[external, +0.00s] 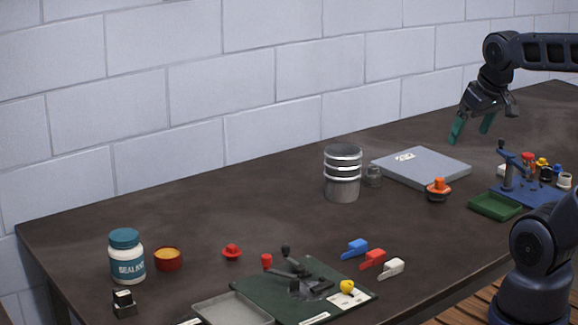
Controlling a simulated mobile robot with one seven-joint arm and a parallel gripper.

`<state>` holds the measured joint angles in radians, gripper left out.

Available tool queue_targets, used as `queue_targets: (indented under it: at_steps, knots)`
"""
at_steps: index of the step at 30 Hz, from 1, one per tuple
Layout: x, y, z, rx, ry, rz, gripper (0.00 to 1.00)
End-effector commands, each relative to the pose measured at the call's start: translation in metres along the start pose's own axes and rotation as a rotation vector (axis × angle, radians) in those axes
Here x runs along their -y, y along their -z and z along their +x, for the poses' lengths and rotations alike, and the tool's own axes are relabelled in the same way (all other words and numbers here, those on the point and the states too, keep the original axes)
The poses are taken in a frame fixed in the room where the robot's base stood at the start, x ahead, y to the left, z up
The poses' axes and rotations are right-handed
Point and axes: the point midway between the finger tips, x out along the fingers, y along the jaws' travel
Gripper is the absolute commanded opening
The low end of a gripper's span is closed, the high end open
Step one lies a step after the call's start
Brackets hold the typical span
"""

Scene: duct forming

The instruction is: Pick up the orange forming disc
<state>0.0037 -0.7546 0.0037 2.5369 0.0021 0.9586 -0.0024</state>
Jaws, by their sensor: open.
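An orange forming disc (438,187) with a raised knob sits on a dark round base on the table, right of centre in the external view, near the front corner of the grey slab. My gripper (472,132) hangs above the table at the upper right, its green-tipped fingers apart and pointing down. It is empty. In the picture it is above and to the right of the disc, clear of it.
A metal cylinder (342,174) and a small glass jar stand left of the grey slab (422,166). A green tray (494,206) and blue tool board lie right. Several clips, a green tool board (262,288) and a sealant bottle (127,256) occupy the front left.

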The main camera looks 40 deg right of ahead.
Motion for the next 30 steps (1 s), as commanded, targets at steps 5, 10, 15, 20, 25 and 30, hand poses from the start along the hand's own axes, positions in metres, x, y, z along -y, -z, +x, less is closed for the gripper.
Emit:
queue_targets:
  at_steps: [5, 10, 15, 20, 25, 30]
  knots:
    - [0.0, 0.001, 0.0, 0.001, -0.001, -0.003, 0.93]
    - [-0.006, 0.015, 0.004, 0.02, -0.033, -0.062, 0.93]
    - [-0.02, 0.047, 0.017, 0.07, -0.093, -0.211, 0.93]
    - [-0.036, 0.079, 0.033, 0.13, -0.135, -0.368, 0.93]
    - [-0.057, 0.111, 0.055, 0.198, -0.157, -0.536, 0.93]
    - [-0.08, 0.14, 0.081, 0.268, -0.157, -0.702, 0.93]
